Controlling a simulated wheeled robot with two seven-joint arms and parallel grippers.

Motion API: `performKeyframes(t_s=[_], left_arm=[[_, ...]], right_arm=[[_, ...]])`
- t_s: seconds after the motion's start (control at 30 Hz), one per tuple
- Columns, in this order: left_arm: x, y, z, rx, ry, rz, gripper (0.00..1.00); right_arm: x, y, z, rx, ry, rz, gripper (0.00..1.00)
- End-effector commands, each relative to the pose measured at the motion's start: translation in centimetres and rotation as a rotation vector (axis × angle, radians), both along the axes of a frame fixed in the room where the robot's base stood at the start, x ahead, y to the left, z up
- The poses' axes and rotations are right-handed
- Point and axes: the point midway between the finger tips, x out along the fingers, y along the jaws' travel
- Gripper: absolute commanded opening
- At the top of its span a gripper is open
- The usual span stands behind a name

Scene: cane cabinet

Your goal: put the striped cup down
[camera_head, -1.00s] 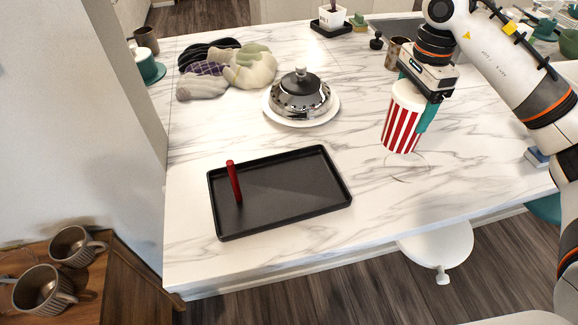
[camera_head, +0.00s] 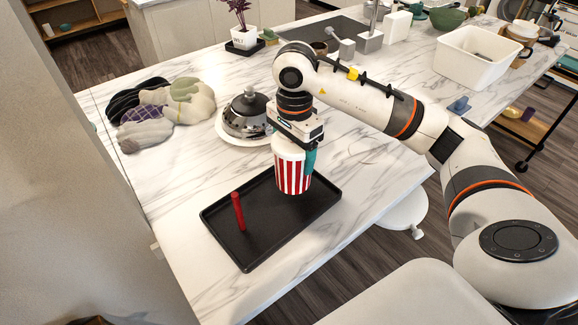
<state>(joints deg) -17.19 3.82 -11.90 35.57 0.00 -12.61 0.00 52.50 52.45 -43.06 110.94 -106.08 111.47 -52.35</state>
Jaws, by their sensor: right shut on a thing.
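The red-and-white striped cup (camera_head: 291,172) is upright over the right part of the black tray (camera_head: 248,258). My right gripper (camera_head: 309,160) is shut on it from above and behind, with a teal finger along the cup's right side. The other finger is hidden. I cannot tell whether the cup's base touches the tray floor or hovers just above it. A red stick-like object (camera_head: 238,212) stands in the left part of the tray. My left gripper is not in view.
A metal dome on a white plate (camera_head: 237,136) stands close behind the tray. Gloves or mitts (camera_head: 165,110) lie at the back left. A potted plant (camera_head: 243,38) is at the back. A white bin (camera_head: 478,58) is at the right. The marble counter (camera_head: 180,180) is bare left of the tray.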

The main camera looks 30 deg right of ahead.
Motion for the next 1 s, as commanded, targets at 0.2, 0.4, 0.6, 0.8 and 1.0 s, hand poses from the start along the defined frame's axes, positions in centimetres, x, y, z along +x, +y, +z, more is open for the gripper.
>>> performKeyframes(t_s=[0.2, 0.4, 0.6, 0.8, 1.0], left_arm=[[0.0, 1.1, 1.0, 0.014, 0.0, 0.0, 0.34], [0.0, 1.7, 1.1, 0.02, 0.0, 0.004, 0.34], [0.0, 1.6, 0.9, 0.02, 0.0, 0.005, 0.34], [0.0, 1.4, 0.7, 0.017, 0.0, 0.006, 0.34], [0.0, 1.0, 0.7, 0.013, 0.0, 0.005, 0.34]], right_arm=[[-0.1, 0.0, -3.0, 0.0, 0.005, -0.001, 0.49], [0.0, 0.0, -4.1, -0.001, 0.0, 0.001, 0.49], [0.0, 0.0, -4.2, 0.0, 0.0, 0.001, 0.49], [0.0, 0.0, -4.4, 0.0, 0.0, 0.001, 0.9], [0.0, 0.0, -4.4, 0.0, 0.001, 0.0, 0.97]])
